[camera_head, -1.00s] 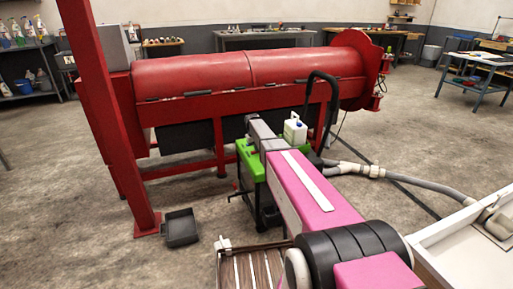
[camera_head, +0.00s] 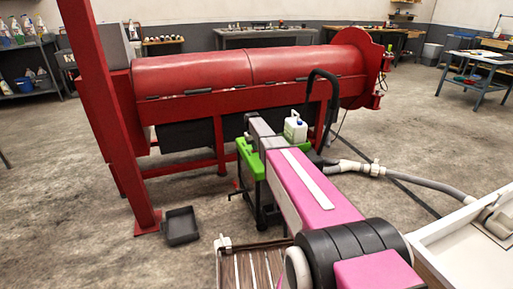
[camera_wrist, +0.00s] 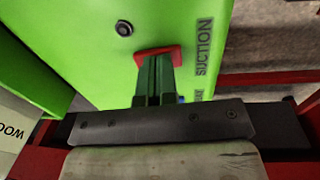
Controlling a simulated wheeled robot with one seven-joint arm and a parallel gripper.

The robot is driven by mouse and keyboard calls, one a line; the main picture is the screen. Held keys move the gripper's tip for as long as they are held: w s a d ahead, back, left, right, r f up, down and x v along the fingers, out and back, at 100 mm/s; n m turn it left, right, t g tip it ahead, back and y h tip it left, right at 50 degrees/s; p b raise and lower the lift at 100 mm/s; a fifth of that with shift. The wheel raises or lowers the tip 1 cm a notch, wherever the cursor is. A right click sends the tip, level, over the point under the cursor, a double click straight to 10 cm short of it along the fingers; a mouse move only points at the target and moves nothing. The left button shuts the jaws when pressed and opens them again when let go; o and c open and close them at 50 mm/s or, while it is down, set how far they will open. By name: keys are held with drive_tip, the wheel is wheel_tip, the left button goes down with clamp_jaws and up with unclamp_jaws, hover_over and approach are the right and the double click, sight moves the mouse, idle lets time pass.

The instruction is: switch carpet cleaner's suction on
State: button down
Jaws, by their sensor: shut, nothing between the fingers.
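The green carpet cleaner (camera_head: 247,158) stands in front of the red drum machine, partly hidden behind my pink arm. In the wrist view its green panel (camera_wrist: 75,35) fills the upper part, with a label reading SUCTION (camera_wrist: 204,46). A red switch part (camera_wrist: 176,51) sits on the panel to the left of that label. My gripper (camera_wrist: 158,62) is shut and empty, its fingertips in front of the red part and overlapping it. I cannot tell whether they touch it or which way the switch is set. A small blue part shows beside the fingers, under a partly hidden second label.
A black round knob (camera_wrist: 124,28) is on the panel. A white jug (camera_head: 295,128) stands by the cleaner's black handle (camera_head: 322,88). A grey hose (camera_head: 425,181) runs right.

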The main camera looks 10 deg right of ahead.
sight(252, 150)
drive_tip(key=shift+r, duration=0.1)
wheel_tip(252, 150, up, 14)
drive_tip(key=a, duration=0.2)
drive_tip(key=shift+s, duration=0.15)
idle(0.4)
drive_tip(key=shift+d, duration=0.15)
drive_tip(key=shift+d+h, duration=0.3)
drive_tip(key=shift+d, duration=0.3)
drive_tip(key=shift+f, duration=0.2)
drive_tip(key=f, duration=0.4)
drive_tip(key=d+f, duration=0.1)
drive_tip(key=f, duration=0.4)
drive_tip(key=d+f, duration=0.1)
drive_tip(key=f, duration=0.3)
drive_tip(key=shift+w+f, duration=0.3)
drive_tip(key=shift+f, duration=0.05)
